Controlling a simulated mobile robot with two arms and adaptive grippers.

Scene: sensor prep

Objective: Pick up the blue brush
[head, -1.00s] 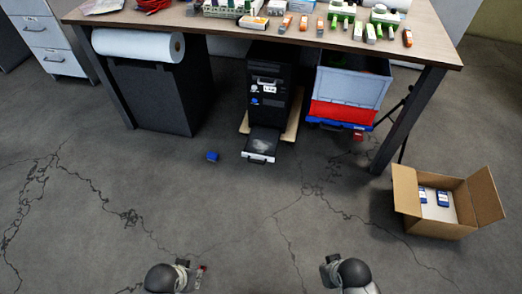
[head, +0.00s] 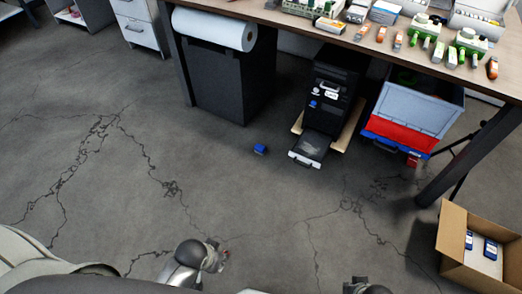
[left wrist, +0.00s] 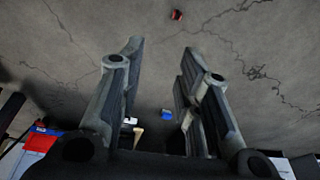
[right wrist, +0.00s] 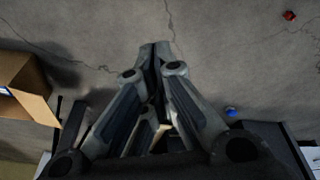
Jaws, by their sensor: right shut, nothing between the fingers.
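A small blue object (head: 260,149), likely the blue brush, lies on the floor left of the black computer tower's open tray. It is too small to make out bristles or handle. It also shows in the left wrist view (left wrist: 166,115) and in the right wrist view (right wrist: 231,112). My left gripper (head: 217,255) is above the floor, well short of the blue object. In the left wrist view its fingers (left wrist: 162,52) are spread with nothing between them. My right gripper (right wrist: 154,48) has its fingers together and is empty; only part of it shows in the head view.
The black tower (head: 335,90) stands on a wooden board under the workbench (head: 350,35). Blue-grey and red crates (head: 412,105) are right of it, and a black bin (head: 215,80) left. An open cardboard box (head: 455,225) is at right. The floor between is clear and cracked.

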